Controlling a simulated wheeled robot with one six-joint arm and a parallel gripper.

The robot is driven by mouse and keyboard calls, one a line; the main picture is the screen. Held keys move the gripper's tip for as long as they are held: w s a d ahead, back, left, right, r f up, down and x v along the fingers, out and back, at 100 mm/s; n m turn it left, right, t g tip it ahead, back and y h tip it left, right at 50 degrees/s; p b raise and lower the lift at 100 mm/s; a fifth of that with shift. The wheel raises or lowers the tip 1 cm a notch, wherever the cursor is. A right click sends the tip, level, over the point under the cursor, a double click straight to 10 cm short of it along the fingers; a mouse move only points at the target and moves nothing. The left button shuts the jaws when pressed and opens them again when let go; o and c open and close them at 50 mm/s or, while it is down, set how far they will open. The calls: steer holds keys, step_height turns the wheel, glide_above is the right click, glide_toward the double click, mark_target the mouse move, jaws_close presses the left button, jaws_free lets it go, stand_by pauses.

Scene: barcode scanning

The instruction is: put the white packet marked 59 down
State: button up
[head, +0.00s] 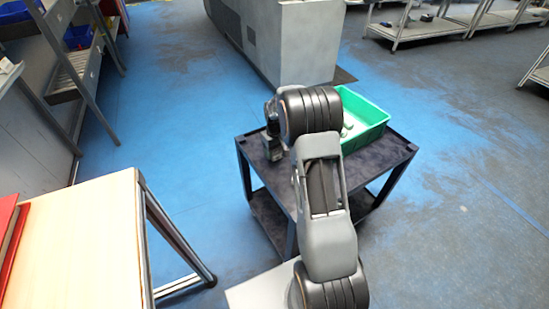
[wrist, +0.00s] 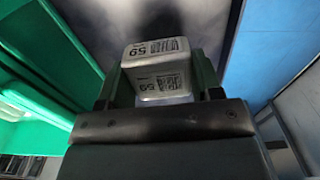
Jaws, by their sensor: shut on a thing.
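The white packet marked 59 (wrist: 158,55) shows in the wrist view between the fingers of my gripper (wrist: 158,82). My gripper is shut on it. Printed labels with the number 59 face the camera. In the head view my gripper (head: 272,143) is over the left part of a dark cart (head: 378,158), left of the green crate. The packet cannot be made out there. I cannot tell whether the packet touches the cart top.
A green crate (head: 372,137) stands on the cart's right side, with pale items inside. It also shows at left in the wrist view (wrist: 55,40). A wooden table (head: 85,240) is at front left. A grey machine (head: 300,40) stands behind. Blue floor (head: 185,120) is open left of the cart.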

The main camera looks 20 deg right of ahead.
mark_target(275, 156)
steer(key=shift+w+f, duration=0.6)
steer(key=shift+f, duration=0.2)
steer(key=shift+f+b, duration=0.3)
steer(key=shift+f, duration=1.1)
steer(key=shift+f, duration=0.1)
steer(key=o, duration=1.1)
